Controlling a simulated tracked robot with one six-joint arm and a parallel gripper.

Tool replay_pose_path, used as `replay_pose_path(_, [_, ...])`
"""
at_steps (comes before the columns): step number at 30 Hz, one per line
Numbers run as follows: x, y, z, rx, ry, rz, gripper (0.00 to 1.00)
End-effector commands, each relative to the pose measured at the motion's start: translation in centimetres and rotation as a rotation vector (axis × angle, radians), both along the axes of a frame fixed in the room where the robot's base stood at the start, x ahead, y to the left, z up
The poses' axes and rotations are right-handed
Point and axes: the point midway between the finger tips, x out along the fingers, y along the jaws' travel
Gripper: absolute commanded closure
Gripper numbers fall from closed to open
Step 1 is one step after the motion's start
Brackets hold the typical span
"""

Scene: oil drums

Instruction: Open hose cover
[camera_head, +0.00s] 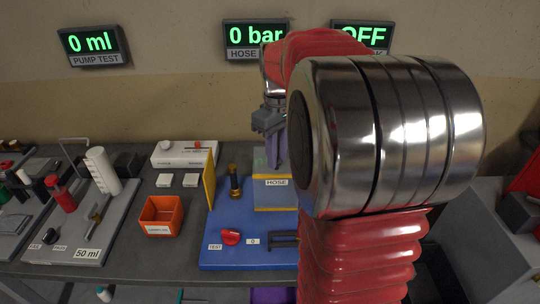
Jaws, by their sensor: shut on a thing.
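The hose cover (273,194), a grey-green box with a yellowish lower edge and a "HOSE" label, stands on a blue board (225,255). My gripper (277,164) reaches down from above at the top of this box, behind my large red and metal arm. Its jaws are shut at the top of the cover, but the exact point of contact is too small to make out. My arm hides the right side of the cover and of the board. I cannot see a gap between the cover and the board.
An upright yellow panel (209,180), a dark cylinder with brass ends (235,181) and a red knob (230,237) are on the board. An orange bin (161,216) stands to the left. The displays read "0 ml" (91,44), "0 bar" (255,36) and "OFF" (364,36).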

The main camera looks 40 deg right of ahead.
Motion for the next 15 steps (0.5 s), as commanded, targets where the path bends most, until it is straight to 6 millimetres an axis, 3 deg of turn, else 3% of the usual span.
replay_pose_path(12, [0.26,0.05,0.14,-0.007,-0.009,0.016,1.00])
replay_pose_path(13, [0.27,0.05,0.14,-0.006,-0.010,0.016,0.78])
replay_pose_path(15, [0.26,0.09,0.13,-0.006,-0.009,0.016,0.73])
